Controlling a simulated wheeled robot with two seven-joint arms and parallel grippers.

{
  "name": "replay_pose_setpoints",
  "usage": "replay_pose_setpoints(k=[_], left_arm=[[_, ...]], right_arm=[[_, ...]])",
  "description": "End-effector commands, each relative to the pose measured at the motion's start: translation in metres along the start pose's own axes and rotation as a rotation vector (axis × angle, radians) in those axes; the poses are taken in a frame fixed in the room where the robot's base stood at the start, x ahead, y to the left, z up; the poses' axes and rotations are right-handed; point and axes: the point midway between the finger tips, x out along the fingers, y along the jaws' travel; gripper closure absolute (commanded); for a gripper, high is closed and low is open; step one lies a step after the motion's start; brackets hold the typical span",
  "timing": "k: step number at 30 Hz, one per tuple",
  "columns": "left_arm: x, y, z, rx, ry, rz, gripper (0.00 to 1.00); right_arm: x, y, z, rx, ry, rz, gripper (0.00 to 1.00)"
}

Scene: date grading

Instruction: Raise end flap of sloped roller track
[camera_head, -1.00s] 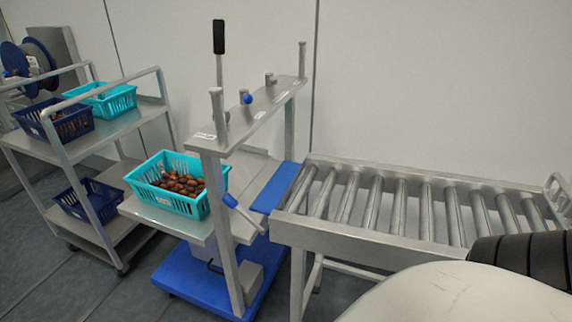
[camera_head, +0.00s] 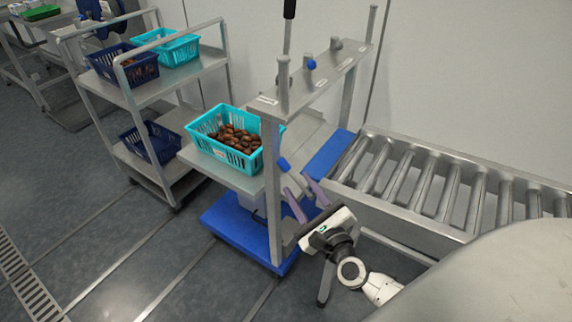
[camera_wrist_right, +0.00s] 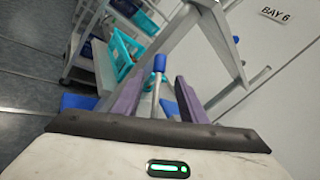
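The sloped roller track (camera_head: 345,187) runs in from the right in the head view. A flat blue plate, the end flap (camera_head: 328,152), lies at its left end, level with the rollers. A lever with a blue grip (camera_head: 284,165) sticks out of the metal frame near the flap. My right gripper (camera_head: 298,184) is open, its purple fingers apart and pointing up at the lever, just short of the grip. In the right wrist view the blue grip (camera_wrist_right: 160,62) shows between and beyond the fingertips. I cannot tell if they touch it. My left gripper is out of view.
A turquoise basket of dates (camera_head: 205,127) stands on the frame's shelf (camera_head: 225,175), left of the lever. A frame post (camera_head: 272,200) rises close to my right gripper. A trolley (camera_head: 165,88) with more baskets stands farther left. Floor in front is clear.

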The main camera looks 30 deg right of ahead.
Motion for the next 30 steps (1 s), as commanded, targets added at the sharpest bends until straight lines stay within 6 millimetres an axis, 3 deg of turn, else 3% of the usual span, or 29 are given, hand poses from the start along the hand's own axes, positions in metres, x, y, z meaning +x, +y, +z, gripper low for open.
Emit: replay_pose_setpoints(k=[9,15,26,30], left_arm=[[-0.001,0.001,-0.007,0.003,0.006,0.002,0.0],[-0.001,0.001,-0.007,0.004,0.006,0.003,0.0],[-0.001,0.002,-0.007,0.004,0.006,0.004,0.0],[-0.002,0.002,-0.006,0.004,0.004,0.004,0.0]], right_arm=[[0.06,0.0,0.002,-0.005,-0.003,0.001,0.62],[0.083,0.001,0.001,-0.006,-0.002,0.002,0.62],[0.088,0.001,0.001,-0.006,-0.002,0.004,0.62],[0.088,0.001,0.001,-0.006,-0.002,0.003,0.84]])
